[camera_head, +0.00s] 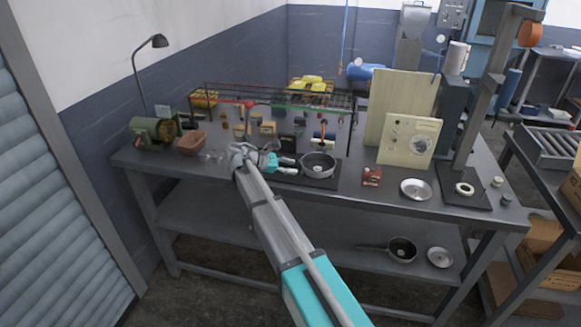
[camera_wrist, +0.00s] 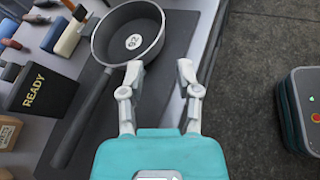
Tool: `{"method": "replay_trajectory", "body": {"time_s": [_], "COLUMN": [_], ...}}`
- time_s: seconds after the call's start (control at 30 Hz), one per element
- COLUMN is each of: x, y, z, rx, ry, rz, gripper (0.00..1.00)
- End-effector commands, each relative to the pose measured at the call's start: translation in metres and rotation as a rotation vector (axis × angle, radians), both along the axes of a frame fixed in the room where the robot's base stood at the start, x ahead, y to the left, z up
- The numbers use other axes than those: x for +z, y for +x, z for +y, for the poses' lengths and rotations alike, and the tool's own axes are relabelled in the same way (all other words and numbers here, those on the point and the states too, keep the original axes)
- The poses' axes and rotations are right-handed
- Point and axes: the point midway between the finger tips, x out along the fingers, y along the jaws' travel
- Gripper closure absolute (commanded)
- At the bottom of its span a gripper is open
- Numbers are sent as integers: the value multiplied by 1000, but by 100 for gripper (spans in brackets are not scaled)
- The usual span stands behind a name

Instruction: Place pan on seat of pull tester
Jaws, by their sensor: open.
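A grey pan (camera_head: 318,168) rests on a dark mat on the workbench. In the wrist view the pan (camera_wrist: 148,22) has a round label reading 92, and its long handle (camera_wrist: 80,122) runs down to the left. My gripper (camera_head: 292,162) is beside the pan. In the wrist view my gripper (camera_wrist: 160,74) is open and empty, its left fingertip near the pan's rim, with the handle left of the fingers. Contact cannot be told. A tall grey column stand (camera_head: 481,100), perhaps the pull tester, has a white ring (camera_head: 464,188) on its dark base.
A black READY block (camera_wrist: 40,92) stands left of the handle. A wire rack (camera_head: 270,98) with tools runs behind. A red item (camera_head: 372,176) and a metal dish (camera_head: 416,189) lie between pan and column. Another pan (camera_head: 402,249) sits on the lower shelf.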

Motion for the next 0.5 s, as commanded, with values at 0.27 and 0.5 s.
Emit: {"method": "replay_trajectory", "body": {"time_s": [0.27,0.5], "x": [-3,-28], "y": [-5,-42], "z": [-6,-44], "rx": [-11,-115], "ry": [20,192], "rz": [-12,-110], "gripper": [57,57]}}
